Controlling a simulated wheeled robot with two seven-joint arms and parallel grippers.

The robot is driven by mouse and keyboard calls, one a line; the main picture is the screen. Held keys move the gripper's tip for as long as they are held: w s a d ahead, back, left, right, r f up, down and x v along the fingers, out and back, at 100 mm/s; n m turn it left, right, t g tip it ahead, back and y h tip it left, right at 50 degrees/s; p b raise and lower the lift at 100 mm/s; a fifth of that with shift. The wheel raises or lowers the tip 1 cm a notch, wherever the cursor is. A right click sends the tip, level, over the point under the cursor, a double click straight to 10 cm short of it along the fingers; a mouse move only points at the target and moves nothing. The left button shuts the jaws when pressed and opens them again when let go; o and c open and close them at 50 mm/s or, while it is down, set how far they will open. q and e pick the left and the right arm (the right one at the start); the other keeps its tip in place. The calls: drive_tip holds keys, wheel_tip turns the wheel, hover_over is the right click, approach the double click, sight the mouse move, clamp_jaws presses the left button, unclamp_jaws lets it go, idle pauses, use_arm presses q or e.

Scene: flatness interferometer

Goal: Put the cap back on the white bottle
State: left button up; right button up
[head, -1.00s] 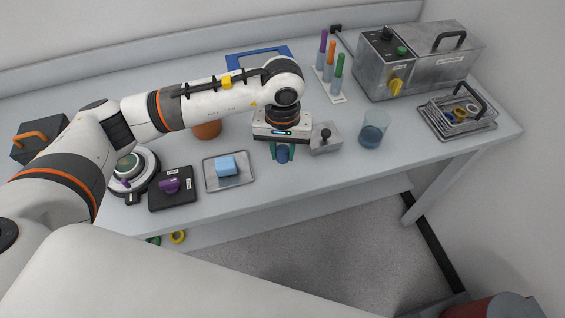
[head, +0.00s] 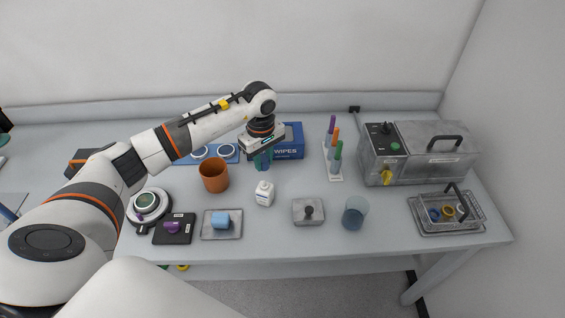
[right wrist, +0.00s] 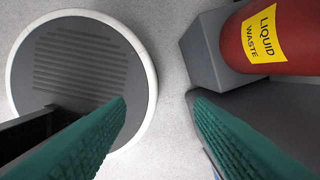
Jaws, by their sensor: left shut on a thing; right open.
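The white bottle (head: 265,194) stands upright on the table, with a label on its front and a white top. My left gripper (head: 263,163) is shut on a small blue piece (head: 263,166), which looks like the cap. The teal fingers partly hide it. In the head view the gripper shows just above the bottle and in front of the wipes box; its height over the table is hard to tell. My right gripper (right wrist: 158,98) is open and empty, over the floor in the right wrist view.
An orange-brown cup (head: 213,177) stands left of the bottle. A metal block with a black knob (head: 308,211) and a glass beaker (head: 354,213) are to its right. The blue wipes box (head: 291,141) is behind. A tray (head: 235,232) lies in front left. A red liquid waste container (right wrist: 285,40) is near my right gripper.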

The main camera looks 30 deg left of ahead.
use_arm(q)
drive_tip(key=shift+a+f, duration=0.2)
drive_tip(key=shift+f, duration=0.15)
drive_tip(key=shift+f+b, duration=0.25)
drive_tip(key=shift+b, duration=0.1)
drive_tip(key=shift+f+b, duration=0.3)
drive_tip(key=shift+f, duration=0.25)
drive_tip(key=shift+d+f+b, duration=0.1)
drive_tip(key=shift+f+b, duration=0.6)
drive_tip(key=shift+f, duration=0.65)
drive_tip(key=shift+f+b, duration=1.3)
drive_tip(key=shift+f, duration=0.15)
use_arm(e)
drive_tip(key=f, duration=0.2)
drive_tip(key=a+f, duration=0.1)
drive_tip(key=f, duration=0.2)
drive_tip(key=shift+s, duration=0.2)
drive_tip(key=shift+a+f, duration=0.15)
drive_tip(key=shift+a, duration=0.1)
use_arm(q)
drive_tip(key=shift+f+b, duration=0.4)
drive_tip(key=shift+b, duration=0.1)
use_arm(e)
drive_tip(key=shift+f, duration=0.45)
drive_tip(key=shift+d, duration=0.1)
